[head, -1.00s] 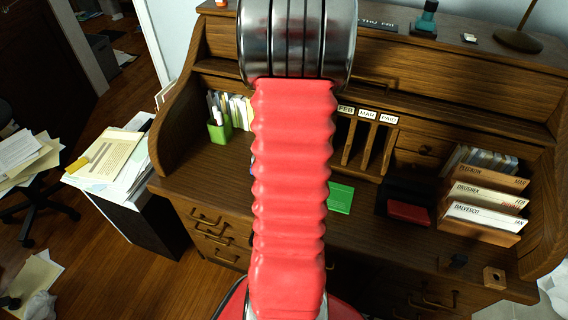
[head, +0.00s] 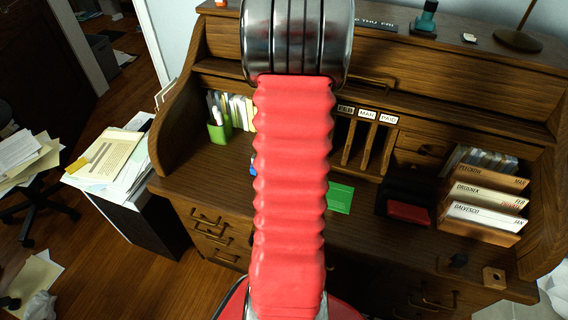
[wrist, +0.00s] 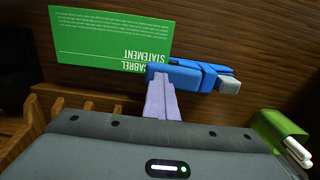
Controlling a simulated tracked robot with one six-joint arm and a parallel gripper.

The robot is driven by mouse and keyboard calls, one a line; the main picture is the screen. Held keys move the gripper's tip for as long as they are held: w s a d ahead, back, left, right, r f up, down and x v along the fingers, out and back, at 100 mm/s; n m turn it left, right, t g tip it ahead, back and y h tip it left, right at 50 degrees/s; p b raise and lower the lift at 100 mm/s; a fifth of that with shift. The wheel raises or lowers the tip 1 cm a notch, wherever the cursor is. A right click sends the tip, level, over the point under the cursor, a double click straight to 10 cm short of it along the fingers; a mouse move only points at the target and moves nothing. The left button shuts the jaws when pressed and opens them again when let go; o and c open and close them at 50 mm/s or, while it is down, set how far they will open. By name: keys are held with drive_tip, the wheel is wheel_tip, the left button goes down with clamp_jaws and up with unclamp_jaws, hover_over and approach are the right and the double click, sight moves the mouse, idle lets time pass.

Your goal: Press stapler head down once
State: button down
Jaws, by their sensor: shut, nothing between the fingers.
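The blue stapler (wrist: 205,73) lies on the wooden desktop in the wrist view, with a grey block at its right end. Beside it is a green card (wrist: 110,38) printed "CABREL STATEMENT", which also shows in the head view (head: 340,197). My gripper (wrist: 160,78) is shut and empty, its pale fingers reaching up to the stapler's left part in the picture. I cannot tell whether the tips touch it. In the head view only a sliver of blue (head: 253,169) shows beside my red arm, which hides the rest and my gripper.
A green pen cup (head: 218,128) stands at the desk's left back; it also shows in the wrist view (wrist: 278,130). Wooden slots (head: 370,140) are at the back. A black box with a red pad (head: 409,211) and stacked file trays (head: 480,240) stand to the right.

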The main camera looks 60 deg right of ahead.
drive_tip(key=shift+r, duration=0.1)
wheel_tip(320, 180, up, 8)
idle(1.0)
idle(0.6)
drive_tip(key=w+a+r+n+t, duration=0.2)
drive_tip(key=a+r+n, duration=0.3)
drive_tip(key=a, duration=0.9)
drive_tip(key=w+a+r+n+t, duration=0.1)
drive_tip(key=w+a+r+n, duration=0.2)
drive_tip(key=a, duration=1.2)
drive_tip(key=w+a+r+n+t, duration=0.2)
drive_tip(key=a+r+n, duration=0.5)
drive_tip(key=a, duration=0.7)
drive_tip(key=shift+w+a+n+t, duration=0.3)
drive_tip(key=shift+w+n, duration=0.15)
drive_tip(key=shift+n, duration=0.15)
